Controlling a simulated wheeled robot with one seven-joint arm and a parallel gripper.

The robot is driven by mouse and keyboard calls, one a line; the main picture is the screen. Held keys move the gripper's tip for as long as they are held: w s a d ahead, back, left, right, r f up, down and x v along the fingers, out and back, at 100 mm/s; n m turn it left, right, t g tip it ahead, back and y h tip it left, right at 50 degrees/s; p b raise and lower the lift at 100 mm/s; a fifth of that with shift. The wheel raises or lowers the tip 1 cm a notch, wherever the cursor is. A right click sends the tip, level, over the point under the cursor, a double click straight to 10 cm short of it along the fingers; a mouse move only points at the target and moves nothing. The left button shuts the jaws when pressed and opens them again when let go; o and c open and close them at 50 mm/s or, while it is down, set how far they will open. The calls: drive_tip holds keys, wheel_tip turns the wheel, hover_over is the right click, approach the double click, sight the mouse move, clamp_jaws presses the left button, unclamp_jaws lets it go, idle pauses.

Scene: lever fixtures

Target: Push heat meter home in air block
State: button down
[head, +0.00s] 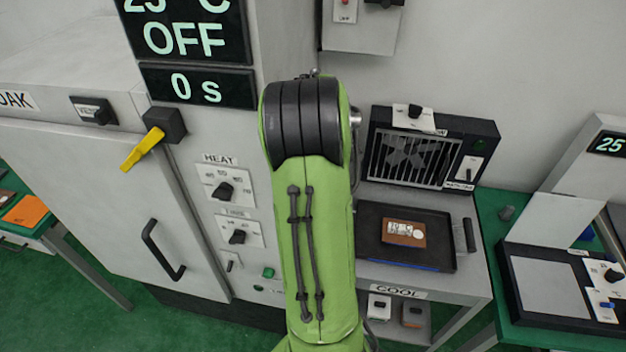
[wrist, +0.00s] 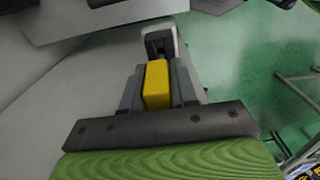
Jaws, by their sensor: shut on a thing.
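In the wrist view my gripper (wrist: 157,76) is shut on a yellow block-shaped thing (wrist: 157,92), with a grey finger on each side of it. Just beyond the fingertips is a pale block with a dark recessed front (wrist: 162,40). I cannot tell whether the yellow thing touches or enters it. No label shows that names the heat meter or the air block. In the head view my green arm hides my gripper and what it holds.
At the left stands an oven cabinet with a yellow lever (head: 142,150) and knobs (head: 223,191). Right of my arm, a dark tray (head: 440,225) holds a brown labelled piece (head: 404,233) before a fan unit (head: 411,158). A green table (head: 550,337) stands at the right.

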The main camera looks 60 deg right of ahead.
drive_tip(key=shift+f+b, duration=1.95)
drive_tip(key=shift+f, duration=0.55)
drive_tip(key=c, duration=0.8)
unclamp_jaws()
wheel_tip(320, 180, up, 16)
drive_tip(key=p, duration=0.3)
drive_tip(key=shift+p, duration=0.35)
drive_tip(key=shift+f, duration=0.1)
